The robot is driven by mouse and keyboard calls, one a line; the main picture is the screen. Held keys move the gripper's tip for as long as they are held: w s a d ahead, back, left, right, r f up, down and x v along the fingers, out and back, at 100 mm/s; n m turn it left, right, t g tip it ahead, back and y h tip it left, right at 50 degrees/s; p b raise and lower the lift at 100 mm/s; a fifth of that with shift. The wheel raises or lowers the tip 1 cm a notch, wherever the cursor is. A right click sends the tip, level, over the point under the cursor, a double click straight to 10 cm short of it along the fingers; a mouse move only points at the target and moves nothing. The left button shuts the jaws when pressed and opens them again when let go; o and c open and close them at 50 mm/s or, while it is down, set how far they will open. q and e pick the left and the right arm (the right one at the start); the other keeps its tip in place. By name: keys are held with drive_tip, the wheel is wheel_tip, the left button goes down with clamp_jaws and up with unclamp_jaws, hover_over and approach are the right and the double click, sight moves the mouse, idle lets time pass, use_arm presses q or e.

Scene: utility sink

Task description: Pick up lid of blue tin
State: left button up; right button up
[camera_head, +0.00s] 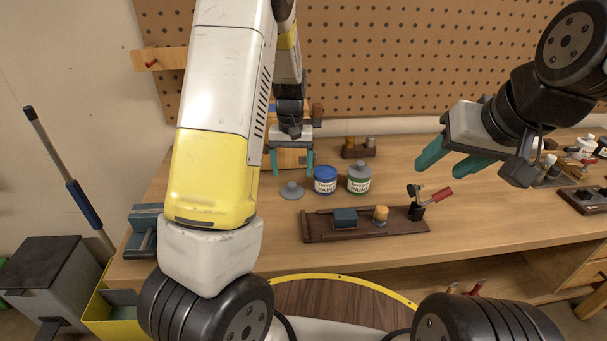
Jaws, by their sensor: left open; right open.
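A blue tin (325,186) with a white paint label and a blue top stands upright on the wooden workbench (460,216). My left gripper (291,172) is open and points down, just left of the blue tin and slightly behind it, with its teal fingers apart. A small grey lid-like disc with a knob (292,191) lies on the bench below the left gripper, beside the blue tin. My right gripper (452,162) is open and empty, held above the bench to the right of the tins.
A green-labelled tin with a grey top (359,178) stands right of the blue tin. A dark wooden tray (318,226) with several small items lies in front. A pegboard (400,60) closes off the back. A vise (144,232) sits at the left edge.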

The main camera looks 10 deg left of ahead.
sight(292, 183)
use_arm(q)
wheel_tip(292, 183, down, 6)
drive_tip(key=shift+w+f, duration=0.1)
drive_tip(key=shift+w, duration=0.05)
drive_tip(key=c, duration=1.2)
drive_tip(key=shift+c, duration=0.2)
